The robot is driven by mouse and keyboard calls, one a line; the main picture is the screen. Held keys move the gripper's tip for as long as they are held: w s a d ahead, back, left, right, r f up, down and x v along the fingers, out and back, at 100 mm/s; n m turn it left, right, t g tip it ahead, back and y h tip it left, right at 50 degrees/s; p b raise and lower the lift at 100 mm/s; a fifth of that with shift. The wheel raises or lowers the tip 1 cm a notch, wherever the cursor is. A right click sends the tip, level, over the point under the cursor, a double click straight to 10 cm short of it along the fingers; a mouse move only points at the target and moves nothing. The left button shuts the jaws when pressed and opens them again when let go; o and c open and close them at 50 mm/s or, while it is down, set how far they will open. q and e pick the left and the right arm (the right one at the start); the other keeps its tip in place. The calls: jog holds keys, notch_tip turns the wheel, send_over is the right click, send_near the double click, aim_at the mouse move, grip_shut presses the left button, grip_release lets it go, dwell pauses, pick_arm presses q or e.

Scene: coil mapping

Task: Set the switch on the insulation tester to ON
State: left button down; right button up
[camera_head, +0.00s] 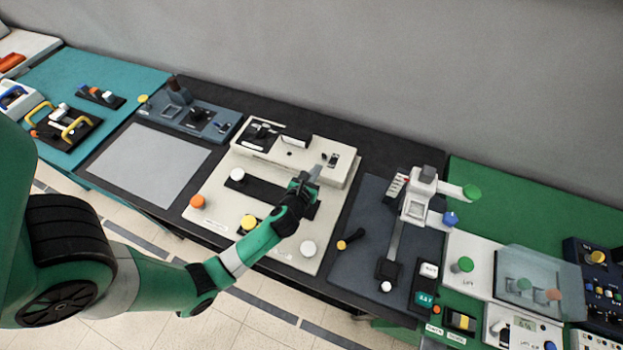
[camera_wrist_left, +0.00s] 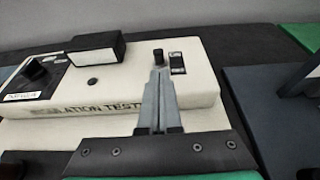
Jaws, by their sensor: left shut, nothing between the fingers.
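The insulation tester (camera_head: 225,210) is a cream panel with a raised cream box at its back, in the middle of the black bench. Its lettering shows in the left wrist view, partly covered by my gripper. A small black toggle switch (camera_wrist_left: 158,56) stands on the raised box, beside a small dark label plate (camera_wrist_left: 177,63); the switch also shows in the head view (camera_head: 324,158). My left gripper (camera_head: 314,171) is shut and empty, its fingertips pointing at the switch from the front. In the left wrist view the fingertips (camera_wrist_left: 159,72) overlap the switch base; I cannot tell whether they touch. My right gripper is not in view.
Orange (camera_head: 197,201), yellow (camera_head: 249,222) and white (camera_head: 308,248) knobs stand on the cream panel. A dark knob module (camera_wrist_left: 35,75) and a black block (camera_wrist_left: 95,50) sit left of the switch. A dark blue lever panel (camera_head: 365,215) stands to the right.

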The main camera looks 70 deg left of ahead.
aim_at(324, 158)
pick_arm(q)
jog(key=shift+b+x, duration=0.4)
jog(key=shift+x, duration=1.45)
